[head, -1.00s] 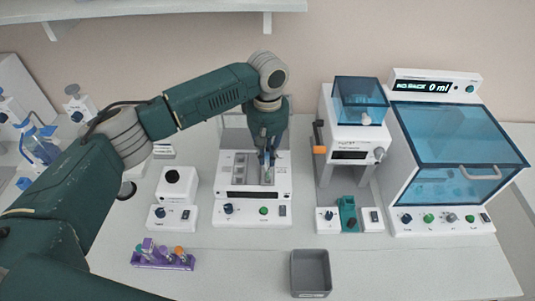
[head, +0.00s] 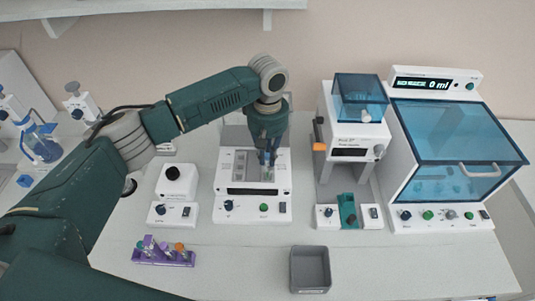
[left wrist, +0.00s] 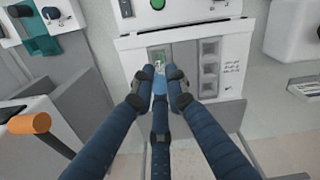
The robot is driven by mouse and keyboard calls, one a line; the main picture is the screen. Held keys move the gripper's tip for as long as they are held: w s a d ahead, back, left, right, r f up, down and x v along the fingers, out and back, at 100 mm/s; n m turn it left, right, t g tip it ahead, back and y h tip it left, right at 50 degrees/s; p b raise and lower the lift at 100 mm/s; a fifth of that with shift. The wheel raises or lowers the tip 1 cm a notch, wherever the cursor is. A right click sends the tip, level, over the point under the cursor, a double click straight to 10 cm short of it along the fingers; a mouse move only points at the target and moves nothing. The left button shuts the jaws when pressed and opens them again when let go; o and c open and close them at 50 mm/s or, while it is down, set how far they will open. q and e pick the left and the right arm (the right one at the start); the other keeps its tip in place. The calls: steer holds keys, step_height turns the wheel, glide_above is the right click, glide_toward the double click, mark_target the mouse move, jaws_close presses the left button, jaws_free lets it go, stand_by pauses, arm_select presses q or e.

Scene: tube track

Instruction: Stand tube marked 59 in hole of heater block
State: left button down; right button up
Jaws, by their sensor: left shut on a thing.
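The heater block (head: 252,208) is a white unit with a grey top, a dark display and blue and green knobs, in the middle of the head view. My left gripper (head: 268,158) points down over the right part of its top. In the left wrist view the left gripper (left wrist: 160,82) is shut on a small tube (left wrist: 159,64), mostly hidden between the fingertips. The tube is over or in the opening at one side of the block's top; I cannot tell how deep. Its marking is not readable. Several openings (left wrist: 208,68) show in the grey strip beside it. My right gripper is out of view.
A purple rack (head: 163,256) with several tubes stands at the front left. A small white device (head: 175,182) is left of the block. A grey bin (head: 310,270) stands at the front. A blue-lidded press-like machine (head: 355,130) and a blue-windowed cabinet (head: 450,150) stand right.

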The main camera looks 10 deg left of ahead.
arm_select(q)
steer(key=shift+f, duration=0.15)
steer(key=shift+f, duration=0.35)
steer(key=shift+f, duration=0.15)
stand_by(0.3)
steer(key=c, duration=1.7)
jaws_free()
steer(key=shift+o, duration=0.2)
step_height(320, 180, up, 12)
